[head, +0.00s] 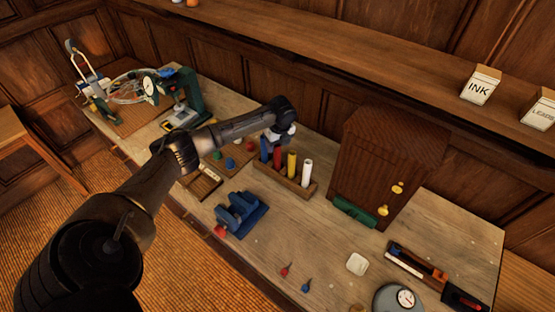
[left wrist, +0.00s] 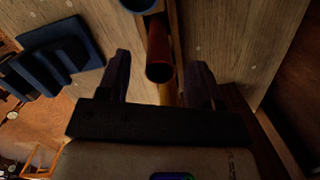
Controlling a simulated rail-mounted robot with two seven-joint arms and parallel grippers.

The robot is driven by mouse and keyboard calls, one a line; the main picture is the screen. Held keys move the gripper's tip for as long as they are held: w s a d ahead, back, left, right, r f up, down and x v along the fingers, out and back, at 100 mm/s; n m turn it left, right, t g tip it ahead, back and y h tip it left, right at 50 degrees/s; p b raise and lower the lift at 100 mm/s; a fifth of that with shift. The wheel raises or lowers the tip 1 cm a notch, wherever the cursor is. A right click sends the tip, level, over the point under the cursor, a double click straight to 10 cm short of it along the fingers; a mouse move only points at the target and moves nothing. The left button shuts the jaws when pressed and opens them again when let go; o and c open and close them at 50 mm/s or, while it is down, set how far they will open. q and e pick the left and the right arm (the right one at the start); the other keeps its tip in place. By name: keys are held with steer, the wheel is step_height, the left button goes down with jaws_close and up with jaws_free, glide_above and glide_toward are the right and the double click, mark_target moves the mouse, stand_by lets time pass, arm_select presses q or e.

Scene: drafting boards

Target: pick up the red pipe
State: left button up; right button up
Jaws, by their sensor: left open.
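The red pipe (head: 277,159) stands upright in a wooden rack (head: 300,188), between a blue pipe (head: 265,149) and a yellow pipe (head: 291,164). A white pipe (head: 306,173) stands at the rack's right end. My left gripper (head: 276,138) is over the red pipe, pointing down and hiding part of its top. In the left wrist view the red pipe (left wrist: 159,60) shows between the two open fingers, with room on both sides. The blue pipe (left wrist: 138,4) is at the top edge there. I cannot tell whether the fingertips reach below the pipe's top.
A wooden cabinet (head: 385,165) stands right of the rack. A blue holder (head: 240,214) lies in front of the rack, and a small wooden tray (head: 202,184) is to its left. A shelf (head: 330,55) runs along the wall behind. The bench around the white dish (head: 357,264) is mostly clear.

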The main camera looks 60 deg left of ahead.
mark_target(278, 160)
arm_select(q)
steer(key=shift+a+f, duration=0.15)
steer(key=shift+f, duration=1.55)
jaws_close()
